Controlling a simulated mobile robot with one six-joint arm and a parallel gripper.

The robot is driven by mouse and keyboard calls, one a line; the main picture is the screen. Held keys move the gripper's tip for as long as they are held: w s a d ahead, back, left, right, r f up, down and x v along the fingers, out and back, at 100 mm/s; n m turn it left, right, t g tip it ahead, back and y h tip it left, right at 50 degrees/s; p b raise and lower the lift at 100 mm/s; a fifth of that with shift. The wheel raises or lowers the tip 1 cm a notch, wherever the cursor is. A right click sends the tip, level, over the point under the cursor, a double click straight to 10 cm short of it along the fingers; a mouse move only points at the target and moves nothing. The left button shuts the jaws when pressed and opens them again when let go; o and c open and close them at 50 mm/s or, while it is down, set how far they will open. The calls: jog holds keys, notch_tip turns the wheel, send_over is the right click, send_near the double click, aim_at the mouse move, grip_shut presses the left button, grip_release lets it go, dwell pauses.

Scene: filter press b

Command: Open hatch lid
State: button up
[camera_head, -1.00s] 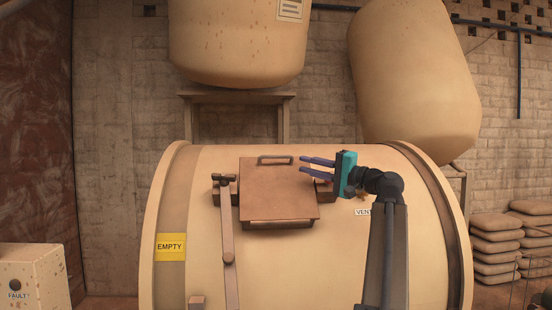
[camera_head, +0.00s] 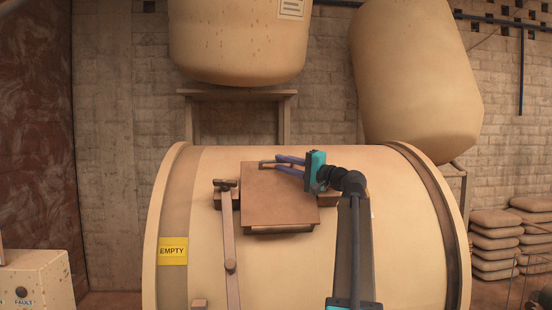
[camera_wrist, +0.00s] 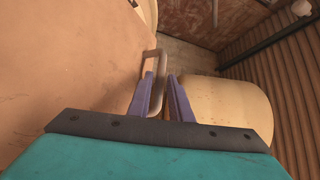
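The brown square hatch lid (camera_head: 278,200) lies shut on top of the cream drum (camera_head: 390,230). Its bar handle (camera_head: 264,163) stands at the far edge of the lid. My gripper (camera_head: 277,162) reaches in from the right over the lid's far right corner, its two purple fingers apart at the handle. In the wrist view the handle (camera_wrist: 161,60) shows between and just beyond the open fingers (camera_wrist: 161,75), and the lid (camera_wrist: 70,75) fills the left side. Contact between fingers and handle cannot be told.
A long brown lever bar (camera_head: 229,240) runs along the drum left of the lid. A yellow EMPTY label (camera_head: 173,251) is on the drum. Two large cream tanks (camera_head: 238,40) stand behind. Stacked sacks (camera_head: 493,240) lie at the right, and a FAULT box (camera_head: 40,280) stands at the left.

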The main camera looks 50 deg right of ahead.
aim_at(276, 162)
jog(key=shift+w+a+r+p, duration=0.15)
jog(key=shift+w+p, duration=0.1)
jog(key=shift+w, duration=0.55)
jog(key=shift+w+r+p, duration=0.1)
jog(key=shift+w+p, duration=0.15)
jog(key=shift+w, duration=0.55)
grip_shut()
jog(key=shift+a, duration=0.2)
jog(key=shift+d+f, duration=0.1)
